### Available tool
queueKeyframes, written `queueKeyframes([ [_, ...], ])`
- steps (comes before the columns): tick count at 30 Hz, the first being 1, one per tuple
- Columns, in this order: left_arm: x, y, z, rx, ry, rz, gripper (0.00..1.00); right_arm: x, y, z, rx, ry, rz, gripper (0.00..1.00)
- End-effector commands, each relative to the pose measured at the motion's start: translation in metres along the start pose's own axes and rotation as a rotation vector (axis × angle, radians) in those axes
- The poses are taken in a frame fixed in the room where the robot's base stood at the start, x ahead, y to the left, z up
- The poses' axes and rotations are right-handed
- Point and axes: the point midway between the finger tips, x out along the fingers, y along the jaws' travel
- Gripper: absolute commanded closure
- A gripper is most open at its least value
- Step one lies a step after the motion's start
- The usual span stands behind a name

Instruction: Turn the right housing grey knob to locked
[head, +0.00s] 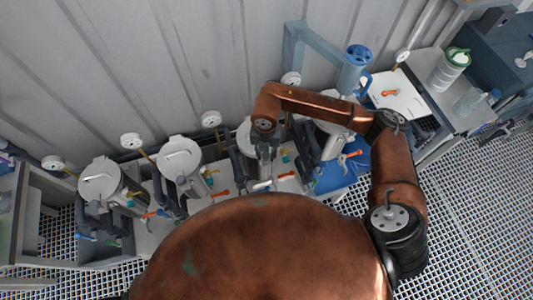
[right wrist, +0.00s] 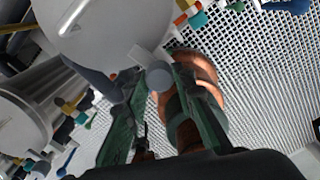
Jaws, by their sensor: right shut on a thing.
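Several white-lidded housings stand in a row in the head view. My right gripper (head: 265,160) reaches down at one right of the middle, whose pale lid (head: 244,133) is partly hidden by my arm. In the right wrist view, my right gripper (right wrist: 160,76) has its green fingers on both sides of a grey knob (right wrist: 158,75) and is shut on it. The knob sits just below the edge of a large pale round housing (right wrist: 105,30). The knob's lock position cannot be read. My left gripper is not in view.
Other housings (head: 100,178) (head: 180,155) with gauges and orange-handled valves stand to the left. A blue cylinder (head: 354,68) and a side bench with a green-lidded jar (head: 449,70) are to the right. Pipes crowd the knob; grated floor (head: 470,210) is open at right.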

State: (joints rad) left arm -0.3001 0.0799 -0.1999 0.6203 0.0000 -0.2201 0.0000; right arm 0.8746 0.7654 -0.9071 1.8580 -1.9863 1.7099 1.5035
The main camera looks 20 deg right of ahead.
Motion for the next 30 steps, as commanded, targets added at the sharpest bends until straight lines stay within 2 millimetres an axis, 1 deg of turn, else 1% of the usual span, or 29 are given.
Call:
queueKeyframes([
  [3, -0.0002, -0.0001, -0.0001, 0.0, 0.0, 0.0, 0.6, -0.0009, 0.0004, 0.0008, 0.066, -0.002, 0.001, 1.0],
  [10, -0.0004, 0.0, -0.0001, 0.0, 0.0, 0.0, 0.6, -0.0009, 0.0006, 0.0009, 0.146, -0.002, 0.001, 1.0],
  [27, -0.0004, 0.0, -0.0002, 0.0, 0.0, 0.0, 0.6, -0.001, 0.0008, 0.001, 0.173, -0.002, 0.002, 1.0],
  [28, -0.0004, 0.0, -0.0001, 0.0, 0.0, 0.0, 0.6, -0.001, 0.0008, 0.001, 0.173, -0.002, 0.002, 0.74],
  [30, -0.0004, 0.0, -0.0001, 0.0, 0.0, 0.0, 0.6, -0.001, 0.0008, 0.0009, 0.172, -0.002, 0.002, 0.69],
])
